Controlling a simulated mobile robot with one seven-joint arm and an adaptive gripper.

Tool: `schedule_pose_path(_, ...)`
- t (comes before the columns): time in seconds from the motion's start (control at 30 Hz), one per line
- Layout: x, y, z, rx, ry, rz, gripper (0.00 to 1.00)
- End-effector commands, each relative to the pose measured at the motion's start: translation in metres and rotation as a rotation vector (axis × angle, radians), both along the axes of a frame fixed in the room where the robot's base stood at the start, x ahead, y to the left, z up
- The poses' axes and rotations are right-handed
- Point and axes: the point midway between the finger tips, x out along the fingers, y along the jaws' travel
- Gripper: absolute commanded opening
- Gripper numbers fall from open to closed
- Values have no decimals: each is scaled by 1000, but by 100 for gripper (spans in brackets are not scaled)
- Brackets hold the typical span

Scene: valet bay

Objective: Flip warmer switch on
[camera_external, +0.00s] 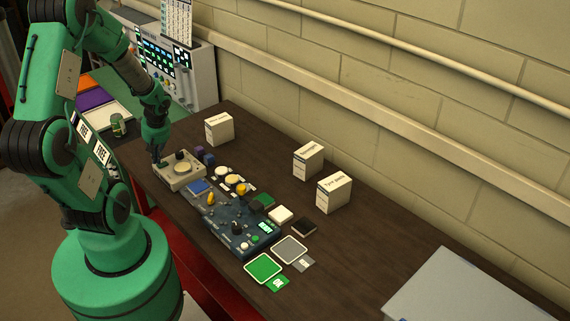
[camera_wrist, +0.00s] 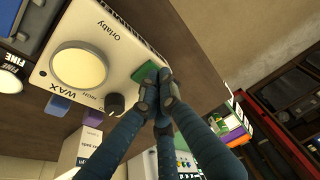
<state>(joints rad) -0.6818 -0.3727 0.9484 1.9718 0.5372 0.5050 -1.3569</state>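The warmer (camera_external: 174,183) is a beige box with a round cream plate and a dark knob, at the far left end of the dark table. In the wrist view the warmer (camera_wrist: 120,48) fills the upper left, marked "WAX" and "HIGH". A green rocker switch (camera_wrist: 144,73) sits near its edge, beside the black knob (camera_wrist: 114,104). My gripper (camera_wrist: 162,90) has its blue-grey fingers close together at the switch, with nothing visible between them. The fingertips overlap part of the switch; contact is unclear. In the external view my gripper (camera_external: 156,157) is at the warmer's left corner.
A dark blue control panel (camera_external: 228,222) with knobs lies right of the warmer. Several white boxes (camera_external: 334,193) stand toward the wall. Green (camera_external: 263,268) and grey (camera_external: 290,250) pads lie at the front. A grey machine (camera_external: 200,75) stands behind. The table's right part has free room.

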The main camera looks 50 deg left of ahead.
Motion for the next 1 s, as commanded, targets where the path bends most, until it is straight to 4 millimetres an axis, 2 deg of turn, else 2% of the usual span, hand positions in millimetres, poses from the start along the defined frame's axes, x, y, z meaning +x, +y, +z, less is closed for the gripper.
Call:
schedule_pose_path(0.47, 0, 0, -3, 0, 0, 0, 0)
schedule_pose_path(0.77, -4, 1, -14, 1, -8, 1, 0)
schedule_pose_path(1.0, -4, 0, -10, 0, -9, -1, 0)
